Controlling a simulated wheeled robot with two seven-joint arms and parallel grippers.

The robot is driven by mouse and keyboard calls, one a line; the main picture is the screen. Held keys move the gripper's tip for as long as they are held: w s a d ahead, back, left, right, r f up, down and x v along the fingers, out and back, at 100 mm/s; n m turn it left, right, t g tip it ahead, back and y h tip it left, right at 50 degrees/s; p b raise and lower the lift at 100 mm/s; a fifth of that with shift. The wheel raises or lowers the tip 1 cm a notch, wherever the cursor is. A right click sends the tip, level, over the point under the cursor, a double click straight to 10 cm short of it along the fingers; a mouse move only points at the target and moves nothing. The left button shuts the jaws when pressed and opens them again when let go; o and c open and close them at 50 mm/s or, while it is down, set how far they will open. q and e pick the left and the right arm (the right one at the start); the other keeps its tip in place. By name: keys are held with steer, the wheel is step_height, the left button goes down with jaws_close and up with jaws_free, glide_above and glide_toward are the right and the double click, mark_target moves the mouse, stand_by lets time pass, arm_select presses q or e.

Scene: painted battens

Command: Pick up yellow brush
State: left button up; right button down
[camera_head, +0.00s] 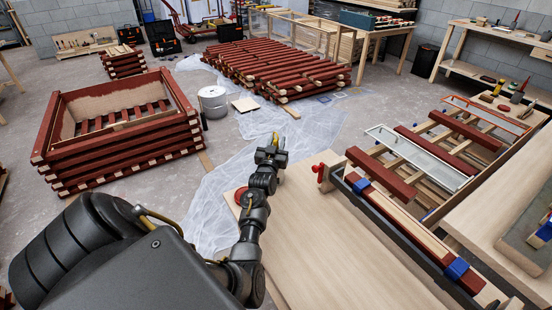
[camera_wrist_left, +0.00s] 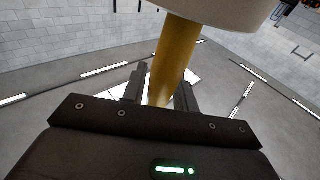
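The yellow brush (camera_wrist_left: 175,55) shows large in the left wrist view, with its yellow handle between my finger pads and a broad cream-white part at the top edge. My left gripper (camera_wrist_left: 160,92) has one finger on each side of the handle and looks shut on it. In the head view the same gripper (camera_head: 271,154) is in the middle, raised above the near end of the plastic sheeting, with a small bit of yellow (camera_head: 276,138) at its tips. The fingers hide part of the handle. My right gripper is not in view.
A pale board (camera_head: 320,240) lies below and right of my left arm. A rack with red battens (camera_head: 400,180) stands at the right. A stacked red batten frame (camera_head: 120,140) is at the left. A white bucket (camera_head: 213,103) stands on the floor behind my gripper.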

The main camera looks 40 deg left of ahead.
arm_select(q)
jaws_close()
steer(key=shift+r, duration=0.1)
